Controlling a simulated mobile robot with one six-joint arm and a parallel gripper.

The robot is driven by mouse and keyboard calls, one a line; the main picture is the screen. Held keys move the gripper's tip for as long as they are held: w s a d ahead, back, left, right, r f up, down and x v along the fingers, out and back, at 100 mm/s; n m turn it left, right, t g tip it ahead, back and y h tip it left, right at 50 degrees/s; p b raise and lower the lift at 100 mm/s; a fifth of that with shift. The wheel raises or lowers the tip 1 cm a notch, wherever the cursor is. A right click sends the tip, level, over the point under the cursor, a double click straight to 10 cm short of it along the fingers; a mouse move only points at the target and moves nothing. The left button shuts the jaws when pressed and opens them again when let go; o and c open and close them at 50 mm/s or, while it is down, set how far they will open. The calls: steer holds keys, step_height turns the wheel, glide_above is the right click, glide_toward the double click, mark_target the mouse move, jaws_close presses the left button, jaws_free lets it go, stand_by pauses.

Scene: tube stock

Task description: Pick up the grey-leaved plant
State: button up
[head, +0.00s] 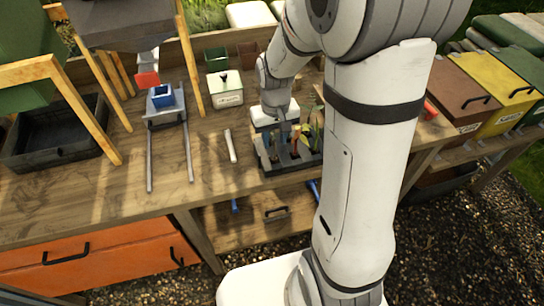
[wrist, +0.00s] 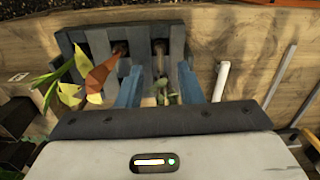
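The grey-leaved plant (wrist: 168,92) shows in the wrist view as small grey-green leaves between my fingers, low over the near part of a dark slotted rack (wrist: 97,40). My gripper (wrist: 160,72) is open, with one blue finger on each side of the plant; I cannot tell whether either touches it. In the head view my gripper (head: 284,131) points down over the rack (head: 290,167), and my arm hides part of it. A rust-orange-leaved plant (wrist: 101,76) and a yellow-green-leaved plant (wrist: 66,88) stand to the left in the wrist view.
A white tube (head: 231,146) lies on the bench left of the rack. Further left are two metal rails (head: 188,145) with a blue container (head: 162,97), and a wooden frame (head: 85,115). A white lidded box (head: 226,95) stands behind. The bench front left of the tube is clear.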

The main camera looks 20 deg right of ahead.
mark_target(275, 155)
step_height(275, 155, down, 5)
steer(key=shift+p, duration=0.55)
jaws_close()
